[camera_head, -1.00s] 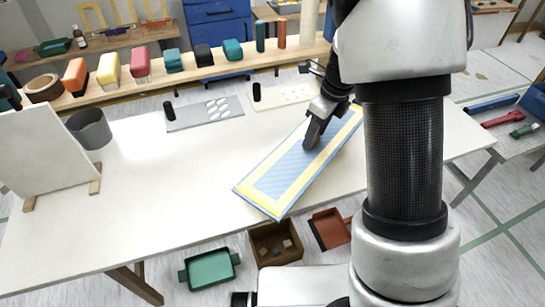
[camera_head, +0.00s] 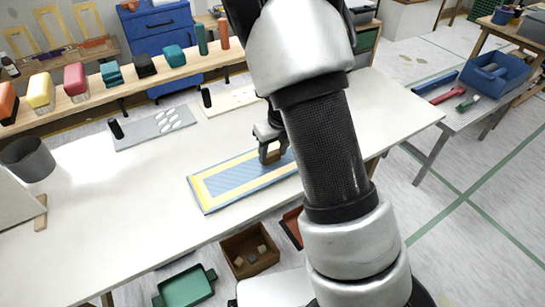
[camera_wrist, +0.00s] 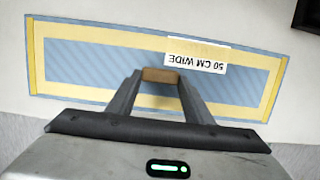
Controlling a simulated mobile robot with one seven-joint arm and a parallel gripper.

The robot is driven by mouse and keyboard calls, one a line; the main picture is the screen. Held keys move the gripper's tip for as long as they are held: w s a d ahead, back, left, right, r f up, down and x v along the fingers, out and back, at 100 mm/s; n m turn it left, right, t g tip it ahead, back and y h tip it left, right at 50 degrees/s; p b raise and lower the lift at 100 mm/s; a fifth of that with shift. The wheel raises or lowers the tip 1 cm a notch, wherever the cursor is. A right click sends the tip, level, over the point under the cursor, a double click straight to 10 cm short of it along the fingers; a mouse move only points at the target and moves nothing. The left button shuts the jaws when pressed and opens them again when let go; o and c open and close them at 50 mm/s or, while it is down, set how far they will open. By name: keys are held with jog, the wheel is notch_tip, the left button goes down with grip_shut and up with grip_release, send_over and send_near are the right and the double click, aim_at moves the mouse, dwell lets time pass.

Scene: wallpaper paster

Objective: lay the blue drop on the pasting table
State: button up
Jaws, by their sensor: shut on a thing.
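The blue drop (camera_head: 235,182) is a long, blue striped strip with a yellow border. It looks flat along the front part of the white pasting table (camera_head: 120,215); I cannot tell if it touches the top or hangs just above it. My gripper (camera_head: 270,155) is over its right part, shut on a small brown block (camera_wrist: 160,75) that seems to be the drop's grip. In the wrist view the drop (camera_wrist: 90,67) spans the picture, slightly tilted, with a "50 CM WIDE" label (camera_wrist: 196,58). My arm hides the drop's right end in the head view.
A grey plate (camera_head: 150,131) and a pale plate (camera_head: 225,103) lie at the table's back. A grey bucket (camera_head: 27,160) stands at the left. A brown box (camera_head: 250,253) and green tray (camera_head: 185,288) are below the front edge. The table's left middle is clear.

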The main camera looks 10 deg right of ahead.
jog(key=shift+f, duration=0.45)
jog(key=shift+f, duration=0.15)
jog(key=o, duration=1.5)
